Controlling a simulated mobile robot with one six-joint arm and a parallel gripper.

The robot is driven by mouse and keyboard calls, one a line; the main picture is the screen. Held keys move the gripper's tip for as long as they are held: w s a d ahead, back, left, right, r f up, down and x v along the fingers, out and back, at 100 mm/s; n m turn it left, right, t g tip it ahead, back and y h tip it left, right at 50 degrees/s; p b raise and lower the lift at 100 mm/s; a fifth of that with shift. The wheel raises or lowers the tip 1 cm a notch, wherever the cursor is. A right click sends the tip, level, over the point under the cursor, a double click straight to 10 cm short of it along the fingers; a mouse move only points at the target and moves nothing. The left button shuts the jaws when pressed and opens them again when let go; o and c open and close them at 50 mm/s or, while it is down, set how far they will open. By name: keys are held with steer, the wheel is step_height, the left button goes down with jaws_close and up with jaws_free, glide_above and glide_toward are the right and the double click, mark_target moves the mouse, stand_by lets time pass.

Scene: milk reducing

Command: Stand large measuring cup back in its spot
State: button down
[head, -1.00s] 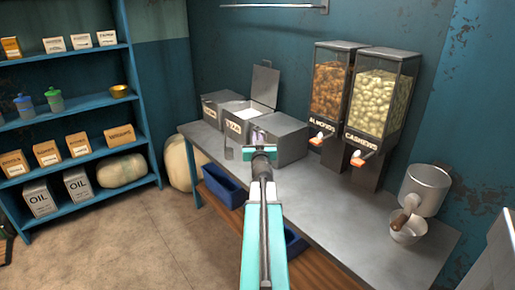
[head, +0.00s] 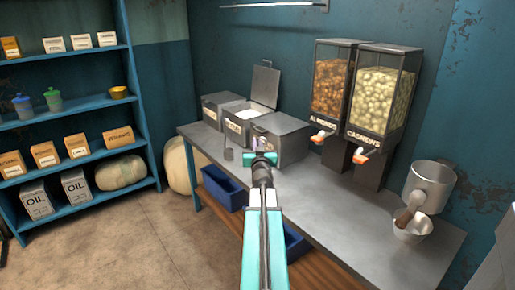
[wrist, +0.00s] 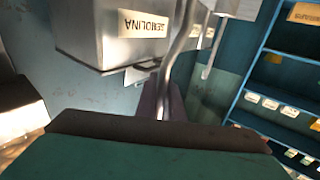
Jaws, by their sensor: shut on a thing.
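The handle runs up past the front of the bin labelled SEMOLINA (wrist: 110,35), which appears upside down there.
Blue shelves (head: 82,118) stand far left. The counter's middle front is clear. Blue tubs (head: 222,188) sit below.

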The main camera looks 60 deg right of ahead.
steer(key=shift+f, duration=0.2)
stand_by(0.3)
steer(key=c, duration=1.9)
jaws_free()
steer(key=shift+r, duration=0.2)
